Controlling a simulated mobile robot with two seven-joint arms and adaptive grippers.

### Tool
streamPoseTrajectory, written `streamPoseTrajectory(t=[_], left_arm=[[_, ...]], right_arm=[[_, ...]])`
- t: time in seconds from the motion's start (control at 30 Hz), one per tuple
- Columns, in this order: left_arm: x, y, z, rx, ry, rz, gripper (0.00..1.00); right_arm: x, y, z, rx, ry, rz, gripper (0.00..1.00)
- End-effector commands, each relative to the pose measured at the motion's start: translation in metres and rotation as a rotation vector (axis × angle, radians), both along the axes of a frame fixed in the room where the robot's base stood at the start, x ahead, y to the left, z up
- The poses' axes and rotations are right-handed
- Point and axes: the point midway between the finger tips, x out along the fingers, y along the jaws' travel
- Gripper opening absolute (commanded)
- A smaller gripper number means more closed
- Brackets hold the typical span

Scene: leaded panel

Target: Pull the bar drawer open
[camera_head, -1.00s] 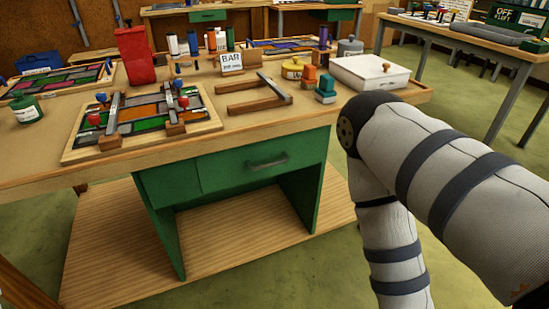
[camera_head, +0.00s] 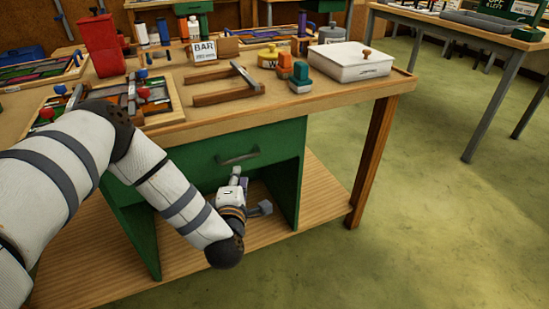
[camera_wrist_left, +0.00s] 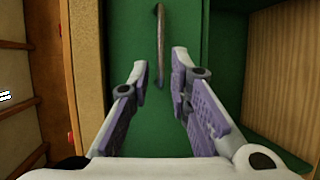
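The green drawer front (camera_head: 200,160) is under the bench top and looks shut. Its curved metal handle (camera_head: 239,157) is on the front. In the left wrist view the handle (camera_wrist_left: 160,38) stands out against the green front (camera_wrist_left: 128,25). My left gripper (camera_head: 237,178) is just below and in front of the handle. In the left wrist view my left gripper (camera_wrist_left: 162,68) is open, its purple-padded fingers apart with the handle's lower end lined up between them. I cannot tell whether they touch it. My right gripper is out of view.
The bench top (camera_head: 340,92) holds a BAR card (camera_head: 203,50), a wooden frame (camera_head: 226,90), a white box (camera_head: 349,62) and a red container (camera_head: 100,45). The right bench leg (camera_head: 372,160) is beyond the drawer. Green floor (camera_head: 440,220) is clear at right.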

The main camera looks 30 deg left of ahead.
Motion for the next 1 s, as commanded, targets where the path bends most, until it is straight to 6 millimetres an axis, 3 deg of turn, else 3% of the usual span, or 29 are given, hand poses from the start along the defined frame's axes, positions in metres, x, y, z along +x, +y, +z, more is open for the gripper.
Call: streamPoseTrajectory(t=[0.3, 0.43, 0.8, 0.9, 1.0], left_arm=[[0.067, 0.034, -0.019, 0.004, 0.007, -0.002, 0.18], [0.087, 0.043, -0.022, 0.003, 0.008, -0.004, 0.18], [0.098, 0.048, -0.020, 0.002, 0.006, -0.005, 0.18], [0.098, 0.048, -0.021, 0.002, 0.006, -0.005, 0.00], [0.098, 0.048, -0.020, 0.002, 0.006, -0.005, 0.00]], right_arm=[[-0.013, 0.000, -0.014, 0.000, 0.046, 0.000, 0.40], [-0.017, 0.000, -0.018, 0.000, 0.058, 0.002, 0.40], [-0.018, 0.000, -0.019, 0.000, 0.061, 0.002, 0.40], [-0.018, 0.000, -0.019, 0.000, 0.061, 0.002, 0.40], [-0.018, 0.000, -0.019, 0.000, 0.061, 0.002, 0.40]])
